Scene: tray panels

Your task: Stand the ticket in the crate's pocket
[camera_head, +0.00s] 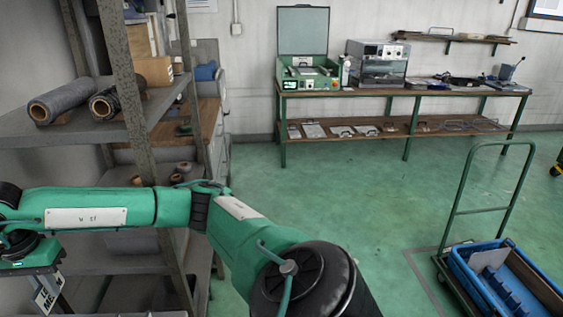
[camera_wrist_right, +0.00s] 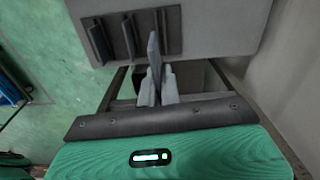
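My right gripper (camera_wrist_right: 157,80) shows in the right wrist view, its two grey fingers closed on a thin grey plate seen edge-on, which looks to be the ticket (camera_wrist_right: 153,48). In the head view its green housing is at the far left, and a tilted white ticket with dark lettering (camera_head: 47,294) hangs below it, partly cut by the frame. The blue crate (camera_head: 527,268) sits on a cart at the bottom right, far from this gripper. A blue upright slotted piece (camera_head: 497,284) inside it looks like the pocket. My left gripper is not in view.
A grey panel with dark upright dividers (camera_wrist_right: 172,30) lies just beyond the ticket in the right wrist view. A metal shelf rack (camera_head: 135,110) stands beside my arm. The cart's green handle (camera_head: 470,185) rises behind the crate. The green floor between rack and cart is clear.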

